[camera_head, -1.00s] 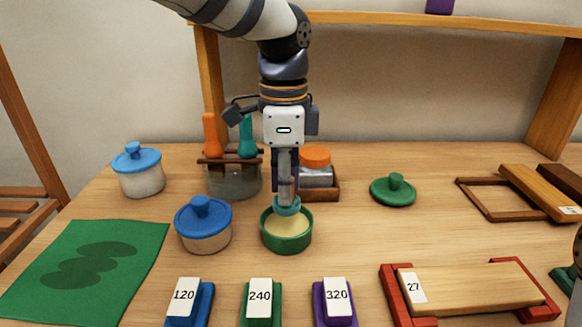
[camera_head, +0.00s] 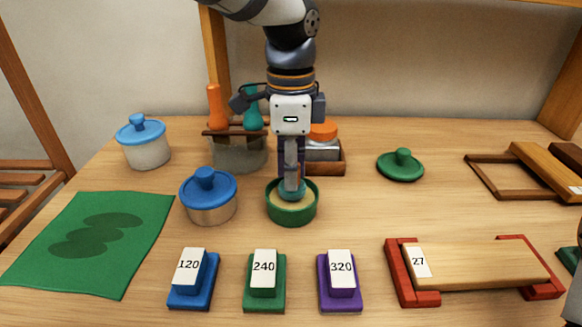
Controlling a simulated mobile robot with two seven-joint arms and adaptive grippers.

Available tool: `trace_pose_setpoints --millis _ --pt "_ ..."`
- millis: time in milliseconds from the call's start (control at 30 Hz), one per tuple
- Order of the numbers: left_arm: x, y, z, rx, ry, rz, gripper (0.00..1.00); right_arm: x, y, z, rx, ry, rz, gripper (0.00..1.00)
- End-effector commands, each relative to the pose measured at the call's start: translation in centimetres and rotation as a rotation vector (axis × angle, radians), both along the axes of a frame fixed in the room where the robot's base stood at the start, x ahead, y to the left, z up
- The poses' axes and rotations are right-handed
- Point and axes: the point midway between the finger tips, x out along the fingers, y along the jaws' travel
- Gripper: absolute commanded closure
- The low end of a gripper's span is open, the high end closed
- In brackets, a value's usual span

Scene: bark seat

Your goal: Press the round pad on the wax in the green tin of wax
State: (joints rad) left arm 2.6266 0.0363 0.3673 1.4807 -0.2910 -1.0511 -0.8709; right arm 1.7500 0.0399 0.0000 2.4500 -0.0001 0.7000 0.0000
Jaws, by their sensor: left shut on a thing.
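The green tin of wax (camera_head: 292,215) stands open on the table in the middle, with pale yellow wax (camera_head: 281,199) inside. My left gripper (camera_head: 292,166) points straight down above it, shut on the handle of the round pad (camera_head: 291,188). The teal pad is inside the tin's rim, low at the wax; whether it touches the wax I cannot tell for certain. The pad hides part of the wax. The green lid (camera_head: 400,165) lies on the table to the right. My right gripper is not clearly in view; only a dark part shows at the right edge.
Blue-lidded tins (camera_head: 208,197) and (camera_head: 143,142) stand at left, one close beside the green tin. Sanding blocks 120 (camera_head: 192,282), 240 (camera_head: 264,282) and 320 (camera_head: 340,282) line the front. Behind stand a brush jar (camera_head: 238,153) and wooden tray (camera_head: 329,166). A board (camera_head: 480,265) rests in red holders.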

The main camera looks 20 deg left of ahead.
Motion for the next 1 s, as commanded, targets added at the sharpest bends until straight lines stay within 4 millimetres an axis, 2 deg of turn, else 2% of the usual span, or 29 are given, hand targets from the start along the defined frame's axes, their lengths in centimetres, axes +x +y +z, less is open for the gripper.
trace_pose_setpoints --millis 1000 --pt "0.01 0.00 -0.97 0.000 0.000 0.000 1.00 0.00 0.00 0.00 0.000 0.000 0.000 0.60"
